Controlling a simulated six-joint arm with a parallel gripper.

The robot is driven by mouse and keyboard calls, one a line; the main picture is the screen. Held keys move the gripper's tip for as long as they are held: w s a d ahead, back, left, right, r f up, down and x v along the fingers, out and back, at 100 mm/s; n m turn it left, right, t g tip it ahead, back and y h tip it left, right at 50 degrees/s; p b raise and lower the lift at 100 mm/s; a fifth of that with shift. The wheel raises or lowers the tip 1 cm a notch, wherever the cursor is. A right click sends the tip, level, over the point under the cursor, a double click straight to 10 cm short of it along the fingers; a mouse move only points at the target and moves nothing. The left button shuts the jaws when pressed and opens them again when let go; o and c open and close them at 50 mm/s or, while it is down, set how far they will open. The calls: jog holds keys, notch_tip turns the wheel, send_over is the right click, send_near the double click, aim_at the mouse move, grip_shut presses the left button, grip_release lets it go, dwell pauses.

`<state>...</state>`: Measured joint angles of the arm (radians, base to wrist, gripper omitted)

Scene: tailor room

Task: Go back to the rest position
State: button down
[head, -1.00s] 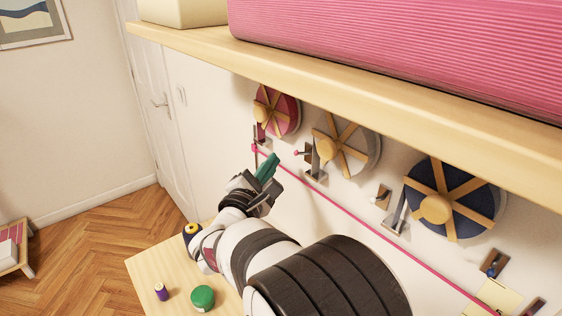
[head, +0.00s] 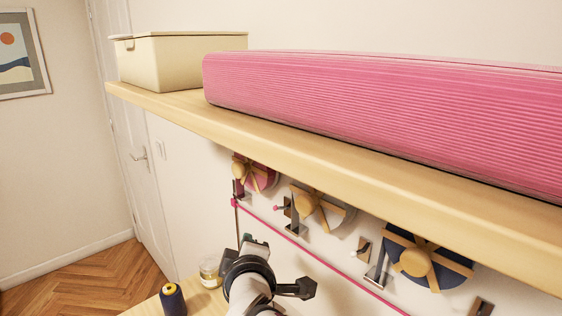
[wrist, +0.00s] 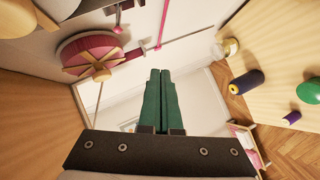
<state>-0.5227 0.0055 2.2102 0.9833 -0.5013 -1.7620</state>
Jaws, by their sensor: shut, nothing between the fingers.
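My gripper (wrist: 160,78) points away from the wrist camera, its two green fingers pressed together with nothing between them. In the head view only a bit of green finger (head: 248,239) shows past my dark wrist. The gripper is in the air, below the shelf and near the wall. The pink ribbon reel (head: 257,177) on the wall is beyond it in the head view and left of the fingers in the wrist view (wrist: 88,52). A pink ribbon (head: 290,240) runs slanting along the wall.
A wooden shelf (head: 300,151) overhangs the wall, with a cream box (head: 180,62) and a pink ribbed roll (head: 380,110). A white reel (head: 338,216) and navy reel (head: 430,262) hang below. The table holds a navy spool (head: 173,299), glass jar (head: 210,271), green spool (wrist: 309,91) and purple spool (wrist: 292,118).

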jog(key=s+d+f+m+g, duration=0.4)
jog(key=s+m, duration=0.3)
jog(key=s, duration=0.3)
jog(key=s+d+f+m+g, duration=0.4)
jog(key=s+m, duration=0.3)
jog(key=s, duration=0.4)
jog(key=s+d+f+m+g, duration=0.4)
jog(key=s+d+m+g, duration=0.2)
jog(key=s, duration=0.4)
jog(key=shift+s+f+m+h, duration=0.2)
jog(key=shift+s+m+h, duration=0.15)
jog(key=shift+m, duration=0.35)
